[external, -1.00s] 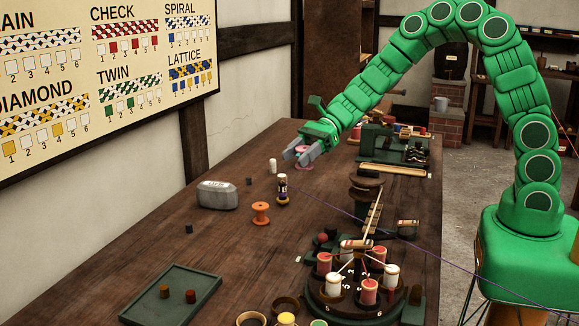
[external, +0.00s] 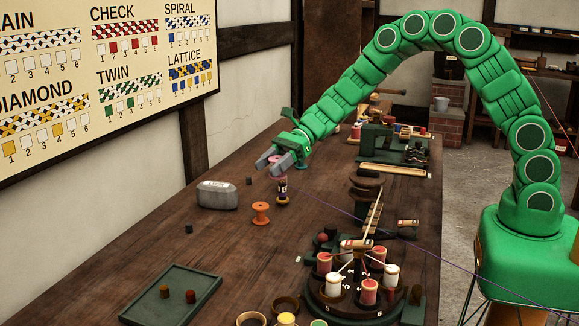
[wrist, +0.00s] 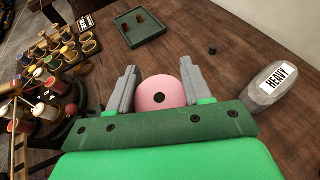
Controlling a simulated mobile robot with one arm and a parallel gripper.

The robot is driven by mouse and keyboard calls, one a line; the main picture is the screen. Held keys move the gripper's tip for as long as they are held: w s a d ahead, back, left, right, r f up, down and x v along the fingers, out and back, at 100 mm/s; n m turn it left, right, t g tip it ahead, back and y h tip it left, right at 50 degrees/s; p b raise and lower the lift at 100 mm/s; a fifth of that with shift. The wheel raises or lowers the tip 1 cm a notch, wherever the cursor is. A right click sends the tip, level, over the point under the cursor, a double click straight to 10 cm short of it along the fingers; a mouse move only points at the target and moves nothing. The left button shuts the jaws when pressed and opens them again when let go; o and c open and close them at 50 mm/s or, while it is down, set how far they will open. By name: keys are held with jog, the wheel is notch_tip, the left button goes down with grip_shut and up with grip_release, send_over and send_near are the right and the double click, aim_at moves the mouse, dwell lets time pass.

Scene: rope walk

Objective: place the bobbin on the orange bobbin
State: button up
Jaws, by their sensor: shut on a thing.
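My gripper (external: 271,163) is shut on a pink bobbin (external: 278,160), holding it above the table. In the wrist view the bobbin's round pink end (wrist: 150,88), with a dark centre hole, sits between the two grey fingers (wrist: 160,83). The orange bobbin (external: 261,213) stands upright and bare on the table, lower and slightly left of my gripper in the external view. It does not show in the wrist view. A dark, banded, bobbin-like piece (external: 282,191) stands just below the held bobbin in the external view; whether they touch I cannot tell.
A grey weight marked HEAVY (wrist: 272,84) lies left of the orange bobbin in the external view (external: 216,195). A green tray (external: 172,296) with two small pegs is at the front left. A round stand (external: 350,306) with several bobbins is at the front right. A thin purple thread crosses the table.

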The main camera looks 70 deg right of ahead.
jog(key=shift+w+a+f, duration=0.2)
jog(key=shift+w+f, duration=1)
jog(key=shift+f, duration=0.2)
jog(key=shift+w+a+f, duration=0.15)
jog(key=shift+w+f, duration=1)
jog(key=shift+f, duration=0.25)
jog(key=shift+w+f, duration=0.1)
jog(key=shift+f, duration=1.5)
jog(key=shift+f, duration=0.1)
jog(key=o, duration=1)
